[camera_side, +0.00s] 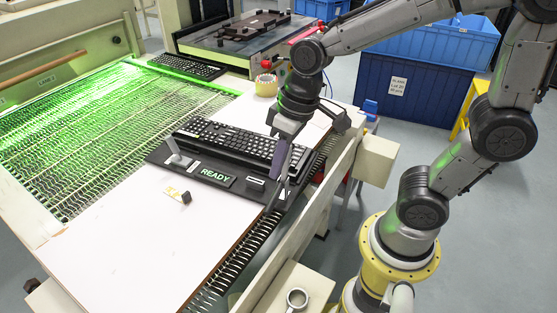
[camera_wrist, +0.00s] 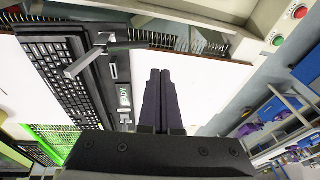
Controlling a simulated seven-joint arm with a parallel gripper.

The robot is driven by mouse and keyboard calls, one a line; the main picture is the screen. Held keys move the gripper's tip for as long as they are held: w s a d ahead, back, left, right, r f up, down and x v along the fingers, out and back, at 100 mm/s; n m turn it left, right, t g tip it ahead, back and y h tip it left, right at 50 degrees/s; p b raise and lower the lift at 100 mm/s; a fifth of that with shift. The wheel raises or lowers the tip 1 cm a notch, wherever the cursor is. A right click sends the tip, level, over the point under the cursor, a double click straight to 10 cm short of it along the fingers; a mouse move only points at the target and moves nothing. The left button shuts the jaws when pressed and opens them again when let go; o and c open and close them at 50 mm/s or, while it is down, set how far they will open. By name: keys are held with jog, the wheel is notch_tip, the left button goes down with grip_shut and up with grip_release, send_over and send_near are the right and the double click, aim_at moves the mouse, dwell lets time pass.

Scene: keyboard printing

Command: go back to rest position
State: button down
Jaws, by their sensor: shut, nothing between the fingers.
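My gripper (camera_side: 276,193) is shut and empty in the side view, its fingers pointing down near the front right of the black keyboard fixture. In the wrist view the two dark fingers of my gripper (camera_wrist: 160,76) lie side by side, over the white table to the right of the fixture. The black keyboard (camera_side: 232,143) sits in the fixture, and it also shows in the wrist view (camera_wrist: 62,75). The fixture (camera_side: 166,157) has a lit green READY display (camera_side: 215,175) and a grey lever (camera_side: 177,153).
A white table (camera_side: 120,215) has free room left of the fixture. A small dark knob (camera_side: 186,197) stands on it. A slotted rail (camera_side: 235,262) runs along the table's near edge. A green-lit mesh conveyor (camera_side: 75,120) carries a second keyboard (camera_side: 185,66). Blue bins (camera_side: 425,85) stand behind.

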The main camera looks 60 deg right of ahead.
jog(key=s+d+r+m+t+h, duration=0.1)
jog(key=s+d+r+t, duration=0.2)
jog(key=s+d+r, duration=0.3)
jog(key=s+r, duration=0.1)
jog(key=s, duration=0.1)
jog(key=shift+s+d+t, duration=0.3)
jog(key=shift+s+t, duration=0.1)
dwell(0.4)
